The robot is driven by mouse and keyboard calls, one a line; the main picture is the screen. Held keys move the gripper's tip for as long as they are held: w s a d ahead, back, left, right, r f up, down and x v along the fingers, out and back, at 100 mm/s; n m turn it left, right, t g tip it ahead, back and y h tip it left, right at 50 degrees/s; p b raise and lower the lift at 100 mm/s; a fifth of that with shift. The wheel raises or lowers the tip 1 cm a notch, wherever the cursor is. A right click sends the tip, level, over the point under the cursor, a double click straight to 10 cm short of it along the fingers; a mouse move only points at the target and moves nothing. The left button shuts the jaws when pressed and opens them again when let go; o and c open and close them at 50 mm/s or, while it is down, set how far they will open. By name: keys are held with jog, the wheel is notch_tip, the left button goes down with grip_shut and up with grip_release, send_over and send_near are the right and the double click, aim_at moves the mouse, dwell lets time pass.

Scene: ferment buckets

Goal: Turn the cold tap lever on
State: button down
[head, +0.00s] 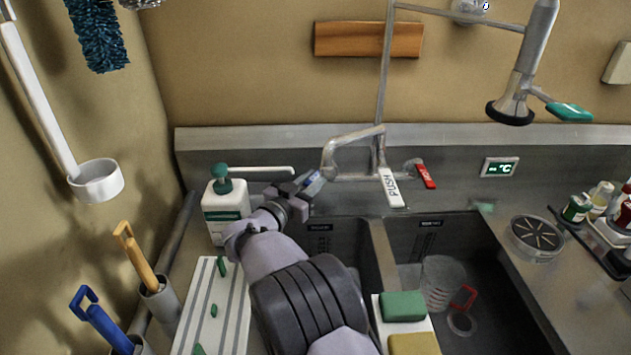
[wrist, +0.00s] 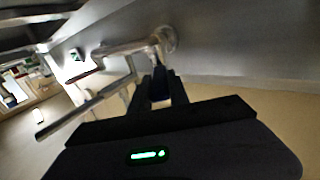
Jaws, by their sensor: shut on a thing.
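The faucet (head: 352,138) stands at the back of the double sink. My gripper (head: 309,185) is at its left valve, shut on the blue cold tap lever (head: 314,181). Most of the lever is hidden by the fingers. In the wrist view my gripper (wrist: 161,88) points at the valve, with a dark bluish piece between its fingers. The lever's exact angle cannot be told. The red hot tap lever (head: 426,176) is on the right valve, apart from my gripper.
A white pump bottle (head: 224,212) stands close to the left of my arm. A white tag marked PUSH (head: 391,188) hangs at the faucet's middle. A spray head (head: 517,95) hangs at upper right. A clear jug (head: 441,282) is in the right basin.

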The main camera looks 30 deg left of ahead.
jog(key=shift+a, duration=0.15)
dwell(0.3)
jog(key=c, duration=1.2)
grip_release()
jog(key=shift+c, duration=0.2)
jog(key=s+p, duration=0.3)
jog(key=s, duration=0.9)
jog(key=shift+a, duration=0.1)
jog(key=shift+c, duration=0.4)
